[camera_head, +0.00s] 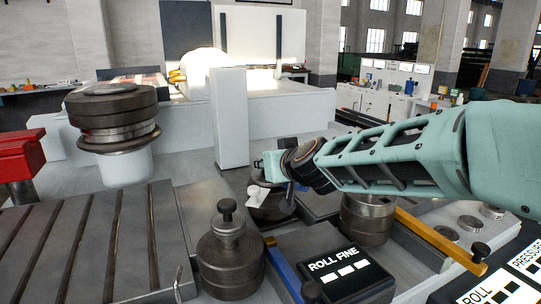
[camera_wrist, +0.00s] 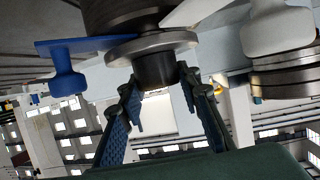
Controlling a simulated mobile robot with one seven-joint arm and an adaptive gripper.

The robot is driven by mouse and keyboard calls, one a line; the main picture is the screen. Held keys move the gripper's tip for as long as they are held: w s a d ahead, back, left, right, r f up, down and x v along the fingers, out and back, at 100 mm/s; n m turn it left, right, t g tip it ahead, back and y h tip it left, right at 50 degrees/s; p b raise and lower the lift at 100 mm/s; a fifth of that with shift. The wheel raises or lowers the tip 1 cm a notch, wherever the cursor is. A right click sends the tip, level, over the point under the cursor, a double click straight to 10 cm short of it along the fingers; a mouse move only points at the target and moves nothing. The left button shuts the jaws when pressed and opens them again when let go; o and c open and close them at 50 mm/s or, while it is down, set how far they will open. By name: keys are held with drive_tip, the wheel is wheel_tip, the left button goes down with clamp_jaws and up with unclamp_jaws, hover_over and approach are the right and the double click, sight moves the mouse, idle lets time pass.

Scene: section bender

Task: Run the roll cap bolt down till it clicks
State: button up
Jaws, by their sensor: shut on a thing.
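The dark round bolt head (camera_wrist: 154,68) shows in the wrist view below a pale metal cap (camera_wrist: 150,45), which sits against a dark roll (camera_wrist: 112,14). My gripper (camera_wrist: 158,80) has its two blue-padded fingers on either side of the bolt head, shut on it. In the head view, my gripper (camera_head: 274,168) is at the rear middle roll (camera_head: 268,208), behind the front roll. The bolt there is hidden by my gripper and wrist.
A right roll (camera_head: 368,218) stands below my arm. A ROLL FINE panel (camera_head: 335,270) is in front.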

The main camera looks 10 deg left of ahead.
drive_tip(key=shift+a+r+m+t+h+p, duration=0.1)
drive_tip(key=shift+m+t+h+p, duration=0.2)
drive_tip(key=shift+m+h+p, duration=1.2)
drive_tip(key=shift+r+m+t+h+p, duration=0.1)
drive_tip(key=shift+t+h+p, duration=0.2)
drive_tip(key=shift+p, duration=2.45)
drive_tip(key=m+h+p, duration=0.1)
drive_tip(key=p, duration=0.2)
drive_tip(key=m+h+p, duration=0.2)
drive_tip(key=h+p, duration=0.1)
drive_tip(key=shift+p, duration=0.35)
drive_tip(key=m+h+p, duration=0.4)
drive_tip(key=p, duration=0.1)
drive_tip(key=shift+m+g+h+p, duration=0.3)
drive_tip(key=shift+g+p, duration=0.05)
drive_tip(key=shift+g, duration=0.05)
drive_tip(key=shift+f+m+g+h+p, duration=0.2)
drive_tip(key=shift+m+g+h+p, duration=0.9)
drive_tip(key=shift+m+h+p, duration=0.6)
drive_tip(key=shift+m+h, duration=0.3)
drive_tip(key=o, duration=1.2)
